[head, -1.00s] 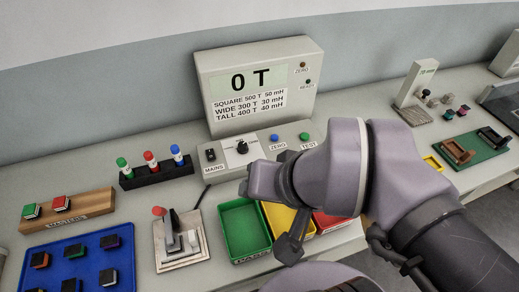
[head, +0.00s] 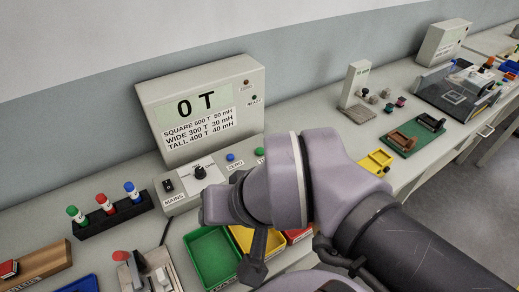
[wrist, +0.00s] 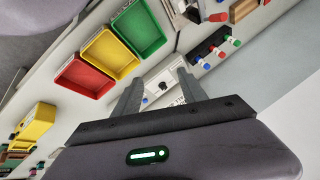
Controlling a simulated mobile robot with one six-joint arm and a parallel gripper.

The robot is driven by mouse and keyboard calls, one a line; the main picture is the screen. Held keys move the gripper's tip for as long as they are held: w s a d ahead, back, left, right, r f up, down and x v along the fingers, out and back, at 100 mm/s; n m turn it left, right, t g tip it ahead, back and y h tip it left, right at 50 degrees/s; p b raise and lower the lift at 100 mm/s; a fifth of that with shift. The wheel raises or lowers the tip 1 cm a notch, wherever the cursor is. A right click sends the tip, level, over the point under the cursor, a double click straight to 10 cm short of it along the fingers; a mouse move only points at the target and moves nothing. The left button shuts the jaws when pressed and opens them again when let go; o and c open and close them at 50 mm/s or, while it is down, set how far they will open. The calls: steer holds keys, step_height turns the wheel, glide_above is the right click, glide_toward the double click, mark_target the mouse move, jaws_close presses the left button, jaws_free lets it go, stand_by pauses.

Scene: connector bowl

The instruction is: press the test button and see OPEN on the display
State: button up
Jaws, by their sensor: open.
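The tester (head: 145,95) stands against the wall in the head view, and its display (head: 195,105) reads "0 T". On its sloped front panel are a black MAINS switch (head: 168,185), a black knob (head: 199,172), a blue ZERO button (head: 230,157) and the green TEST button (head: 260,151). My gripper (wrist: 160,80) is open and empty in the wrist view. The front panel (wrist: 158,92) with its knob shows between and beyond the fingers. I see no contact with the panel.
Green (head: 212,255), yellow (head: 243,236) and red (head: 298,236) trays lie in front of the tester, close under my arm. A black rack of capped bottles (head: 110,212) stands at left. A green board (head: 413,137) lies at right.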

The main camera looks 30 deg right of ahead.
jaws_close()
stand_by(0.3)
stand_by(1.6)
